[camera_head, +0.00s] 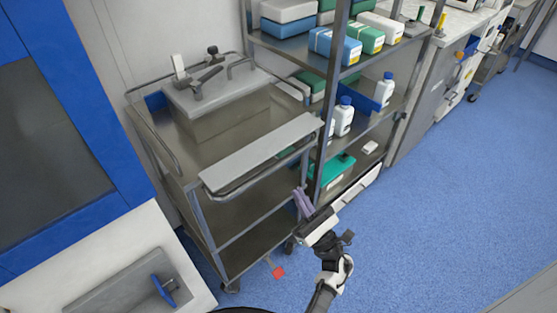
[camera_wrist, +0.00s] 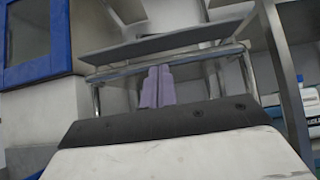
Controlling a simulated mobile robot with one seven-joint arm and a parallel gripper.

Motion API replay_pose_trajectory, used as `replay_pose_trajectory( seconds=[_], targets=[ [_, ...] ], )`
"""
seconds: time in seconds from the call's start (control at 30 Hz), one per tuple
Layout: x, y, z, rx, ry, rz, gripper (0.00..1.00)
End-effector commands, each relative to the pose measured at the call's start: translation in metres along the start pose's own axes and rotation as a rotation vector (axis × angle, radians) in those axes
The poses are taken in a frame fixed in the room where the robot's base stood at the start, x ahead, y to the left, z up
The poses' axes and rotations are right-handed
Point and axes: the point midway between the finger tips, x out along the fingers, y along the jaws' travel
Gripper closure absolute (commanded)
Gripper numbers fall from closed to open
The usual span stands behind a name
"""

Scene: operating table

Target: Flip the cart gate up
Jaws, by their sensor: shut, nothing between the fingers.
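The metal cart (camera_head: 222,213) stands at centre left, with a grey box-shaped container (camera_head: 225,113) on its top shelf. Its gate (camera_head: 262,153) is a long flat grey panel along the cart's front top edge, lying roughly flat. In the wrist view the gate (camera_wrist: 160,44) spans the upper middle, above a metal rail (camera_wrist: 112,74). My gripper (camera_head: 301,199) has pale purple fingers, closed together and empty. It is below and in front of the gate's right end. In the wrist view the fingertips (camera_wrist: 157,72) overlap the rail in the picture; I cannot tell whether they touch it.
A metal shelf rack (camera_head: 313,150) with boxes and white bottles (camera_head: 343,116) stands right beside the cart. A blue-framed cabinet (camera_head: 95,125) is at the left. Blue floor (camera_head: 460,190) is open at right.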

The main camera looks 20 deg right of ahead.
Motion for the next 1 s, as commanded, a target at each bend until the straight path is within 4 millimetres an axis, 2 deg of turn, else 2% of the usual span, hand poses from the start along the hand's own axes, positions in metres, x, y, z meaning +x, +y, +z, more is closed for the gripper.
replay_pose_trajectory(
  seconds=[0.17, 0.27, 0.7, 0.83, 1.0],
  targets=[
    [0.002, 0.0, 0.0, 0.001, -0.001, 0.001, 1.0],
    [0.01, 0.001, 0.002, 0.002, -0.001, 0.002, 1.0],
    [0.085, 0.0, 0.003, 0.002, -0.001, 0.001, 1.0],
    [0.097, 0.001, 0.002, 0.002, -0.001, 0.001, 1.0],
    [0.101, 0.0, 0.0, 0.001, -0.001, 0.0, 1.0]
  ],
)
